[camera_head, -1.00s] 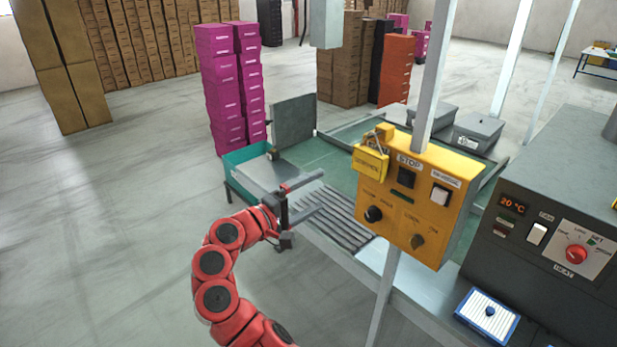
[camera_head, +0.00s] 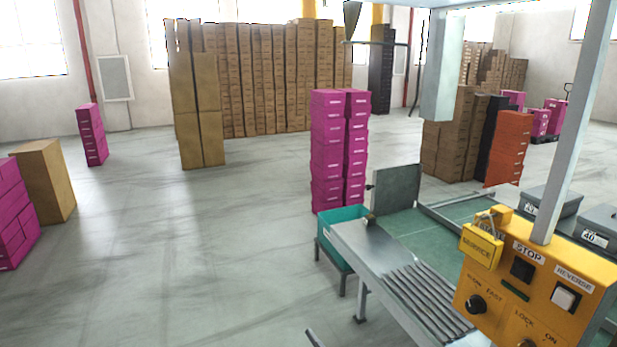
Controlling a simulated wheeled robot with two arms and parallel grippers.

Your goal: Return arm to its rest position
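Only a thin grey piece, likely a finger of my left gripper (camera_head: 314,338), shows at the bottom edge. It is left of the conveyor's metal end and seems apart from it. The rest of that gripper and its red arm are outside the picture, so its opening cannot be judged. My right gripper is not in view.
The roller conveyor (camera_head: 428,296) and yellow control box (camera_head: 535,285) with a padlock stand at the right. A teal bin (camera_head: 335,254) sits by the conveyor's end. Magenta box stacks (camera_head: 327,150) stand behind it. The floor (camera_head: 180,260) at left is open.

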